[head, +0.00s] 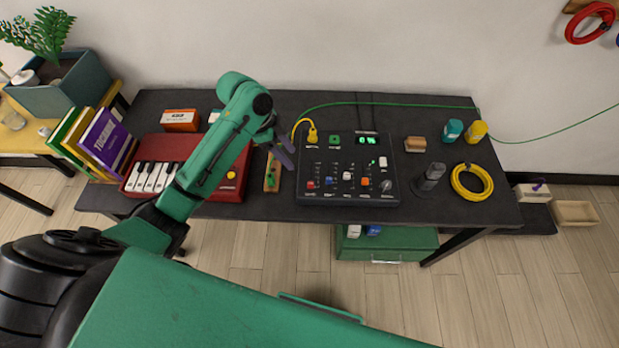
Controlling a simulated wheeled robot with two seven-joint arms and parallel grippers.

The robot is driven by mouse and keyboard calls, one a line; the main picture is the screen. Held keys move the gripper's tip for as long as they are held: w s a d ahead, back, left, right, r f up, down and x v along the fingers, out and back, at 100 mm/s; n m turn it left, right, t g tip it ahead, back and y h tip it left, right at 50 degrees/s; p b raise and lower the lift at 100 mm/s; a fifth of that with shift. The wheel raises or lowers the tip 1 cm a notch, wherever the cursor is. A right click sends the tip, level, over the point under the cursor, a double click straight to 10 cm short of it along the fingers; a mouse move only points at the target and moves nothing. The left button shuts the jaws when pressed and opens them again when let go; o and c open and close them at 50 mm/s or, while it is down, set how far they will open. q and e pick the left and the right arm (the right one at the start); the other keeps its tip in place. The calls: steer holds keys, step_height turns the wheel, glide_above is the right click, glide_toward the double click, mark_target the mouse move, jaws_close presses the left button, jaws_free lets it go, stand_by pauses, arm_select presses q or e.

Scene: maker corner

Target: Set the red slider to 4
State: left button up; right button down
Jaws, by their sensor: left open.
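The black control panel (347,198) lies on the dark workbench, with a row of coloured slider caps along its front part. The red slider (311,184) is the leftmost cap and sits low in its slot, near the panel's front. A blue, a white and an orange cap (365,181) stand to its right. A small green display (367,140) is lit at the top right; its digits are too small to read surely. My left gripper (286,151) is open and empty, above the bench by the panel's left edge, up and left of the red slider. My right gripper is not in view.
A yellow plug (312,134) and cable sit at the panel's top left. A narrow wooden block (271,175) with a green part lies left of the panel. A red toy keyboard (230,188) is further left. A dark upright object (430,177) and a yellow coil (472,182) stand right.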

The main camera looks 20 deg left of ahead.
mark_target(311, 184)
arm_select(q)
steer(key=p+x, duration=0.1)
steer(key=x, duration=1.3)
steer(key=shift+d+f, duration=0.1)
steer(key=shift+f, duration=0.1)
jaws_close()
stand_by(0.6)
